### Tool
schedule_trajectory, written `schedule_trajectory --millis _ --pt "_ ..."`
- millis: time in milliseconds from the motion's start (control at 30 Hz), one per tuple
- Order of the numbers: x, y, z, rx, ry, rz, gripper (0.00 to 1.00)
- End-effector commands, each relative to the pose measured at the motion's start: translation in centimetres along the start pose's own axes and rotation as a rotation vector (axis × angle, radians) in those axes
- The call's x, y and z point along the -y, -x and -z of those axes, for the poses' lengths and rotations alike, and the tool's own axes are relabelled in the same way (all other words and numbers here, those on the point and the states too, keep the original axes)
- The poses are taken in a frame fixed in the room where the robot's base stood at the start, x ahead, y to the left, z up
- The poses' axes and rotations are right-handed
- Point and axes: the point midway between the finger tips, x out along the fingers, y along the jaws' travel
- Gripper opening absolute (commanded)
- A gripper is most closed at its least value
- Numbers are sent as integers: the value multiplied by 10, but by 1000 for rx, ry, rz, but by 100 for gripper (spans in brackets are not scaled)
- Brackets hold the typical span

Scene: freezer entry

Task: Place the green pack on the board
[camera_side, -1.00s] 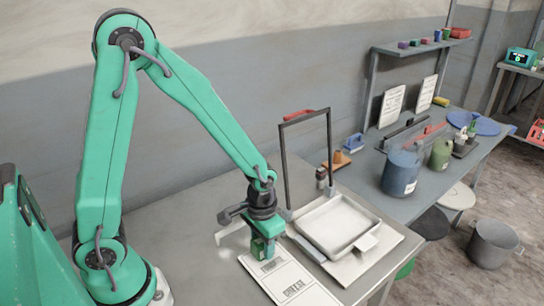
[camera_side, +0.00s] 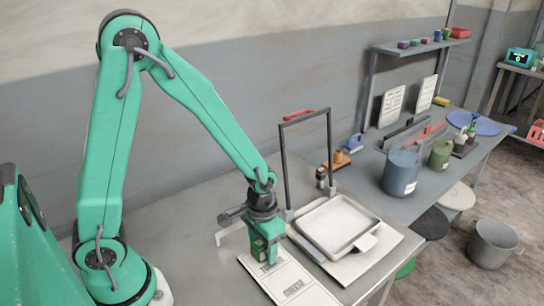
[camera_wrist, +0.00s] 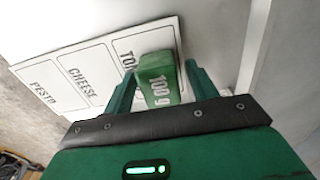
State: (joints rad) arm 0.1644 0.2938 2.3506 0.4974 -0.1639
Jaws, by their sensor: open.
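The green pack (camera_wrist: 160,78), marked "100g", stands between the two fingers of my gripper (camera_wrist: 162,84) in the wrist view. The fingers are open, with a narrow gap on each side of it. The white board (camera_wrist: 75,80) has outlined fields marked PESTO, CHEESE and one starting "TOM", partly covered by the pack. The pack appears to be on or just above that field; its underside is hidden. In the side view my gripper (camera_side: 268,256) is low over the far end of the board (camera_side: 297,286), and the fingers largely hide the pack.
A white tray (camera_side: 338,226) on a pale plate stands just right of the board, with a dark upright frame (camera_side: 330,150) behind it. A second bench with jars (camera_side: 401,172) is further right. The table left of the board is mostly clear.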

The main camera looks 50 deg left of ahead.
Motion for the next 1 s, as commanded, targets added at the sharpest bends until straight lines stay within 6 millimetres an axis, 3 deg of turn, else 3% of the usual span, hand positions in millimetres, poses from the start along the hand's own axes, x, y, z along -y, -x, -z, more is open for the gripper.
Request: schedule_trajectory --millis 367,1000 --pt "0 22 1 -4 0 -1 58" --pt "0 106 1 -4 0 -1 58"
